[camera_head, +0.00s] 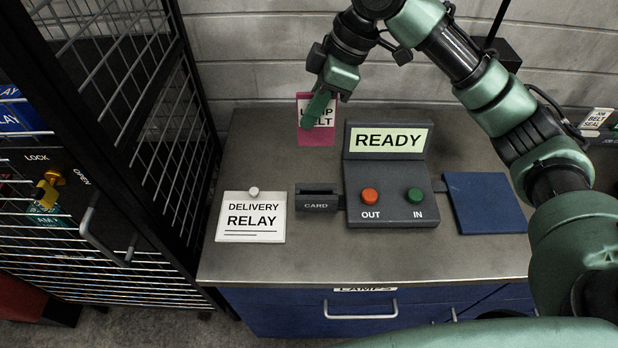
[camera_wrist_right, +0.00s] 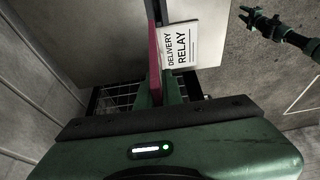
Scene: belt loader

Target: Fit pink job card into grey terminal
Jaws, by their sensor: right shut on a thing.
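The pink job card (camera_head: 318,138) hangs upright at the back left of the bench, its white label partly covered by a finger. My right gripper (camera_head: 319,106) is shut on its upper part, and the card also shows edge-on in the right wrist view (camera_wrist_right: 154,60). The grey terminal (camera_head: 391,204) stands right of and nearer than the card. Its screen reads READY, with a red OUT and a green IN button. Its CARD slot (camera_head: 316,189) juts out on the left and looks empty. My left gripper (camera_wrist_right: 255,20) shows small in the right wrist view; its jaw state is unclear.
A white DELIVERY RELAY sheet (camera_head: 251,228) lies left of the slot. A blue pad (camera_head: 485,203) lies right of the terminal. A black wire cage (camera_head: 165,130) with a lock panel stands at the left. A wall is behind the bench (camera_head: 300,262), whose front strip is clear.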

